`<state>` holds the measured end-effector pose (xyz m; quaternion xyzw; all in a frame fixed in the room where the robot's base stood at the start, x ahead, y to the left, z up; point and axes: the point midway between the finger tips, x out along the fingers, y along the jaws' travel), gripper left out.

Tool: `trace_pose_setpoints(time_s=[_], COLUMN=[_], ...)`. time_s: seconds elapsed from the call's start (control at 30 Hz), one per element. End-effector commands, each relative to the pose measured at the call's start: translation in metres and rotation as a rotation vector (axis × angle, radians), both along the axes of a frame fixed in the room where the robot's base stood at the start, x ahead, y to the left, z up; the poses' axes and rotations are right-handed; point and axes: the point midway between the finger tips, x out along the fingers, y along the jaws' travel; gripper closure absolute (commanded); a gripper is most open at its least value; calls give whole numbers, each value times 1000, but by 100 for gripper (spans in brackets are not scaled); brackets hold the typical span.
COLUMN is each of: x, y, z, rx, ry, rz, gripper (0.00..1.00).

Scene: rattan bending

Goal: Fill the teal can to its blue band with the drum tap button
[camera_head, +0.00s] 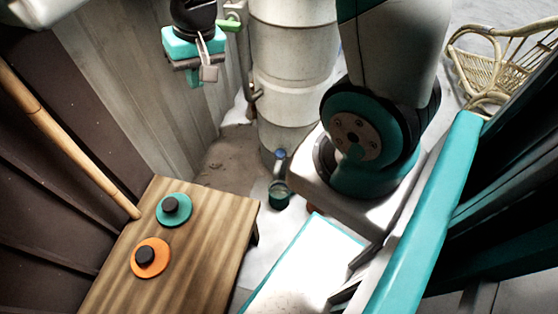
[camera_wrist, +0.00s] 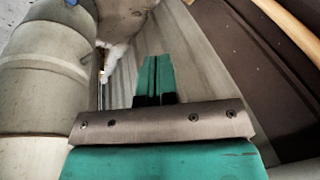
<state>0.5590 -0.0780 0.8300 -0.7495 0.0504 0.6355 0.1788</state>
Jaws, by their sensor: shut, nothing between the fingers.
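The teal can (camera_head: 279,196) stands on the floor at the foot of the pale drum (camera_head: 293,60) in the head view. Its blue band and fill level are too small to make out. A small blue-tipped fitting (camera_head: 280,154), perhaps the tap, is just above the can. A green piece (camera_head: 231,23) shows by the drum's upper left side; I cannot tell if it is the button. My gripper (camera_head: 194,80) is up left of the drum, apart from the can. In the wrist view its teal fingers (camera_wrist: 155,75) are shut and empty. The drum (camera_wrist: 35,85) shows at left there.
A wooden table (camera_head: 215,240) at lower left bears a teal disc (camera_head: 174,210) and an orange disc (camera_head: 150,258), both with black knobs. A bamboo pole (camera_head: 65,140) leans over its left side. A rattan chair (camera_head: 500,65) is at the upper right.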

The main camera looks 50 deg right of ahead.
Motion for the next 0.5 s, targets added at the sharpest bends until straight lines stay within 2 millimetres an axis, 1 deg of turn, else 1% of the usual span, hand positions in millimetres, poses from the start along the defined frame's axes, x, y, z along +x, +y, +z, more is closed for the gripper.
trace_pose_setpoints(time_s=[0.03, 0.13, 0.17, 0.2, 0.27, 0.3, 0.37, 0.4, 0.5], x=[7, 18, 20, 21, 22, 21, 18, 15, 6], y=[-20, -58, -69, -85, -109, -124, -147, -161, -192], z=[-48, -106, -123, -147, -182, -206, -240, -262, -309], rx=[-15, -51, -62, -76, -99, -116, -139, -155, -191], ry=[12, 18, 20, 22, 24, 26, 27, 28, 27], rz=[-83, -239, -284, -344, -430, -486, -566, -613, -718], gripper=[100, 100, 100, 100, 100, 100, 100, 100, 100])
